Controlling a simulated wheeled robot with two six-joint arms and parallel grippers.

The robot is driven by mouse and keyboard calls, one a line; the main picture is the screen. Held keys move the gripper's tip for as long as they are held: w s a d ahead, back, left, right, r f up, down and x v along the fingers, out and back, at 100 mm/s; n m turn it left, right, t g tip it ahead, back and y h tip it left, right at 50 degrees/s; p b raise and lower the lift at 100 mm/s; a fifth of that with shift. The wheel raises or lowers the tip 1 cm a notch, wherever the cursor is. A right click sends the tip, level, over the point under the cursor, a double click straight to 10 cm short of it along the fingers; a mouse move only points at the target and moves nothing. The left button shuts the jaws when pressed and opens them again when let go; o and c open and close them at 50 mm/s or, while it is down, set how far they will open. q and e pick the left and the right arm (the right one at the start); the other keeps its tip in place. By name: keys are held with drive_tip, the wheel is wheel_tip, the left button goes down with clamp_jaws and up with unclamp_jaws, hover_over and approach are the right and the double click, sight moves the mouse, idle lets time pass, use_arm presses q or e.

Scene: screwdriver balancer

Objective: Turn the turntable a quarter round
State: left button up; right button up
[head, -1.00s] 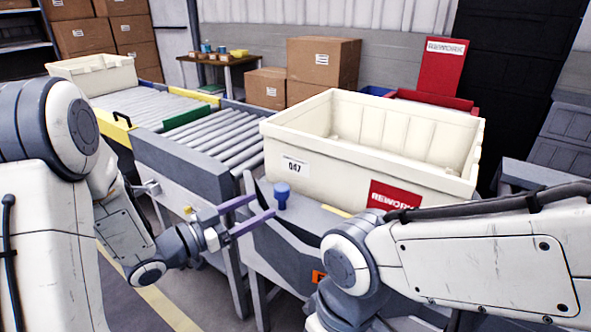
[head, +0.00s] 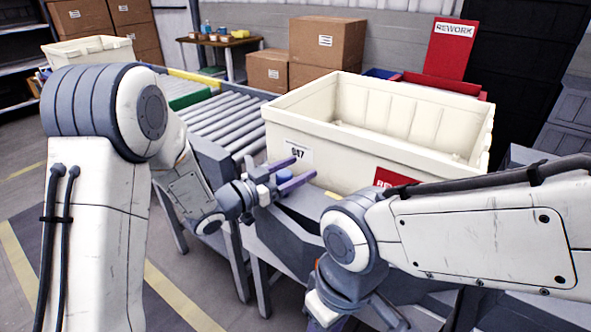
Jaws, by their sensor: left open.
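The tote covers most of the turntable's top. A blue knob (head: 299,174) stands at the stand's front left corner, close to the tote's wall. My left gripper (head: 302,168) is open, with its purple fingers pointing right at the knob. The knob shows between the fingers and is partly hidden by them; I cannot tell if they touch it. My right arm crosses the lower right, and its hand is mostly out of view at the bottom edge.
A roller conveyor (head: 225,120) with a green strip runs up to the stand from the back left. Another cream tote (head: 88,50) is at the far left. Cardboard boxes (head: 325,52) and a red rework sign (head: 452,48) stand behind.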

use_arm(q)
clamp_jaws()
idle(1.4)
